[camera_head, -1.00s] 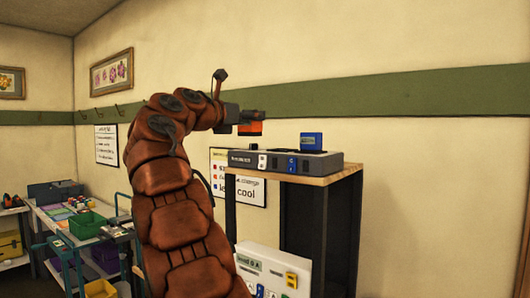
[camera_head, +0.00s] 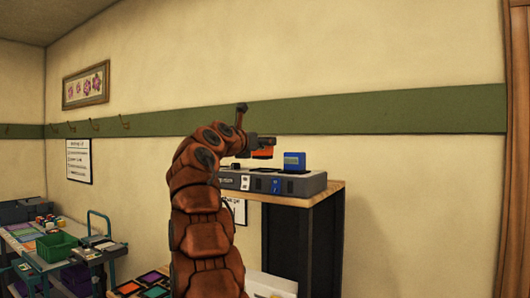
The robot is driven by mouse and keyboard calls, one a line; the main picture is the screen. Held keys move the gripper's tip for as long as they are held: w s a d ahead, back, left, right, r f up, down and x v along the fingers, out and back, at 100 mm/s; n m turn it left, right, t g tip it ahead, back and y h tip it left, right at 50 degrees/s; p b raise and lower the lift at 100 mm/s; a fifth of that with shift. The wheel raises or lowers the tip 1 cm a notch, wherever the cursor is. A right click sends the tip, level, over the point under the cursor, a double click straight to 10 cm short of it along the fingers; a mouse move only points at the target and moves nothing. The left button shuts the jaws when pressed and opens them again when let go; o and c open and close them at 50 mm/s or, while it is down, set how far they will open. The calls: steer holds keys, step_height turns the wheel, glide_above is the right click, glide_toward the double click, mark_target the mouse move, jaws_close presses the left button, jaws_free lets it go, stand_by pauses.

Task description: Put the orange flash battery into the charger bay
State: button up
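The orange flash battery (camera_head: 263,153) is held in my gripper (camera_head: 256,147), which is shut on it. It hangs just above the grey charger (camera_head: 310,183) and to the left of the blue battery. The charger lies on the wooden top of a dark stand (camera_head: 334,193). A blue battery (camera_head: 294,162) stands upright in the charger's right part. To its left, dark bay openings show in the charger's top. My arm covers the charger's left end. Whether the orange battery touches the charger is hard to tell.
A cart with a green bin (camera_head: 57,246) stands at the lower left, beside a table with small items. Colored squares (camera_head: 152,283) lie low in front, left of my arm. The wall behind has a green band (camera_head: 400,120) and hooks.

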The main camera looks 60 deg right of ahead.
mark_target(265, 153)
steer(key=shift+s+d, duration=0.15)
steer(key=shift+d, duration=0.45)
step_height(265, 153, down, 4)
steer(key=b, duration=0.2)
steer(key=shift+d+r+b, duration=0.1)
steer(key=shift+b, duration=0.3)
steer(key=shift+r, duration=0.1)
steer(key=o, duration=1.5)
steer(key=shift+c, duration=0.2)
